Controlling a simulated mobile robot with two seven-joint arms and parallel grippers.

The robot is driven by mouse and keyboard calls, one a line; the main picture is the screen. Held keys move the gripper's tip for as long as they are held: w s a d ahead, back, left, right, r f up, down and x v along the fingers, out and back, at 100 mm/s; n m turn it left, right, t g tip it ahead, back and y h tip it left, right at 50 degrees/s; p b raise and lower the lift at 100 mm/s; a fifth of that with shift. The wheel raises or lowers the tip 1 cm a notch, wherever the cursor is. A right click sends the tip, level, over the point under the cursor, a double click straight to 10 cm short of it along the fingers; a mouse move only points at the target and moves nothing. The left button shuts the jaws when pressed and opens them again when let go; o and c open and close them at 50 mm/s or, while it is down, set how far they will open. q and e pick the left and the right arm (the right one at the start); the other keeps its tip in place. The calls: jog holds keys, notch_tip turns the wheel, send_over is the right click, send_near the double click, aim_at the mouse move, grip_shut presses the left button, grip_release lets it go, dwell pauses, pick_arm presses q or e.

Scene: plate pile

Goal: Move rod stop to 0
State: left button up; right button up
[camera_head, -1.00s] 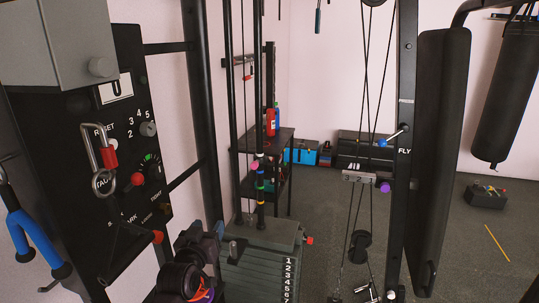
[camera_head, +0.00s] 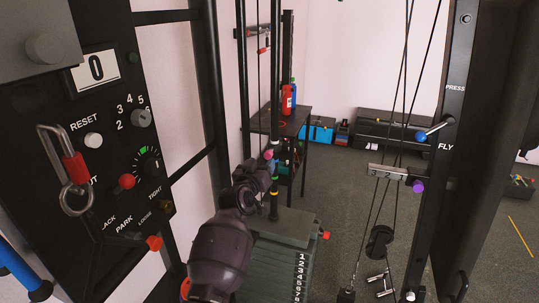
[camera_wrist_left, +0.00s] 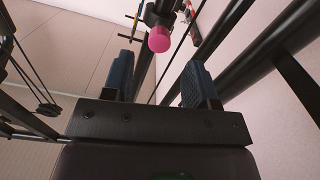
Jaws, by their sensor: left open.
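A dark vertical rod with coloured bands (camera_head: 274,190) stands above the weight stack. A pink knob (camera_head: 268,155) sits on it, which I take for the rod stop. My left gripper (camera_head: 266,172) is just below the knob, partly hidden by my own wrist. In the left wrist view the open left gripper (camera_wrist_left: 160,62) has its two dark blue fingers spread and empty. The pink knob (camera_wrist_left: 160,40) shows beyond the fingertips, roughly centred between them. The mark the stop stands at cannot be read. My right gripper is not in view.
The numbered weight stack (camera_head: 278,270) is below the rod. A press/fly upright (camera_head: 450,100) with a blue-knobbed lever (camera_head: 434,130) stands at the right.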

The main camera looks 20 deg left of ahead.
aim_at(267, 157)
pick_arm(q)
jog(key=shift+w+d+b, duration=0.15)
jog(key=shift+w+b, duration=0.3)
jog(key=shift+w, duration=3.05)
grip_shut()
